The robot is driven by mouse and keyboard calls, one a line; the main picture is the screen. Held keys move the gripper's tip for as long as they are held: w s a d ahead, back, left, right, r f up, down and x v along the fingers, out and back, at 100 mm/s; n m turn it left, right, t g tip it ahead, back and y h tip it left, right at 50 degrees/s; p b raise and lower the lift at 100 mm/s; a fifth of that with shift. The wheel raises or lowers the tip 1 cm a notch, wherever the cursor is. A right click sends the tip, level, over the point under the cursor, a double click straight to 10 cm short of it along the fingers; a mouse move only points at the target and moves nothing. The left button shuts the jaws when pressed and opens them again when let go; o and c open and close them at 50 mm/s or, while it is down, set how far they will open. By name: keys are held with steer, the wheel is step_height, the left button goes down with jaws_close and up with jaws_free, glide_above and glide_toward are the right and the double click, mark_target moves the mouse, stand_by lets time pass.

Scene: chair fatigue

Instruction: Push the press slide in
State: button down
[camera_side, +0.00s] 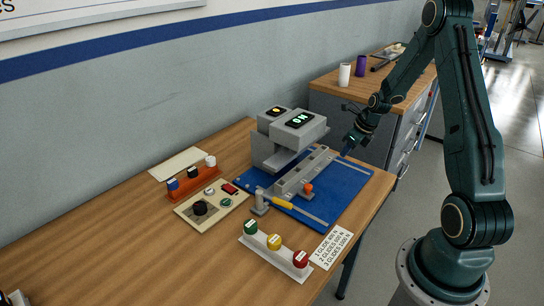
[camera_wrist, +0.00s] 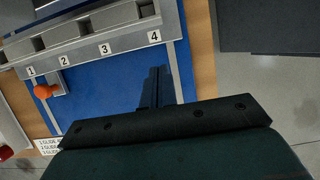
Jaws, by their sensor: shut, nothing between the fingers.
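The grey press (camera_side: 285,140) stands on a blue base plate (camera_side: 345,187) and has a lit green display. A long grey bar (camera_side: 318,165) with square recesses lies in front of it; I take this for the slide's track. In the wrist view the bar (camera_wrist: 85,57) carries labels 1 to 4. An orange knob (camera_wrist: 45,91) sits beside label 1; it also shows in the side view (camera_side: 308,187). My gripper (camera_side: 346,151) is shut and empty by the bar's right end. In the wrist view its dark fingers (camera_wrist: 156,75) are over the blue plate, below label 4.
A lever with a yellow handle (camera_side: 283,204) lies at the plate's front left. A control panel (camera_side: 210,204), a rack with coloured knobs (camera_side: 275,250) and a printed card (camera_side: 331,248) are nearby. A second bench (camera_side: 330,83) with cups stands behind.

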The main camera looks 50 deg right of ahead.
steer(key=v, duration=0.7)
steer(key=shift+r, duration=0.25)
steer(key=c, duration=1.4)
jaws_free()
steer(key=shift+a, duration=0.2)
steer(key=shift+o, duration=0.8)
steer(key=shift+w+a+n, duration=0.15)
steer(key=shift+a+n, duration=0.15)
steer(key=shift+n, duration=0.1)
step_height(320, 180, up, 4)
steer(key=n+g+h, duration=0.1)
steer(key=n+h, duration=0.2)
steer(key=n, duration=2.2)
glide_above(308, 186)
steer(key=s+a, duration=0.3)
steer(key=s, duration=0.1)
steer(key=shift+s+a+r+n, duration=0.1)
steer(key=shift+a+r+n, duration=0.15)
steer(key=shift+a+n, duration=0.35)
steer(key=shift+d+f, duration=0.1)
steer(key=shift+f, duration=0.1)
steer(key=shift+x, duration=6.7)
steer(key=shift+s+d, duration=0.1)
steer(key=shift+d, duration=0.05)
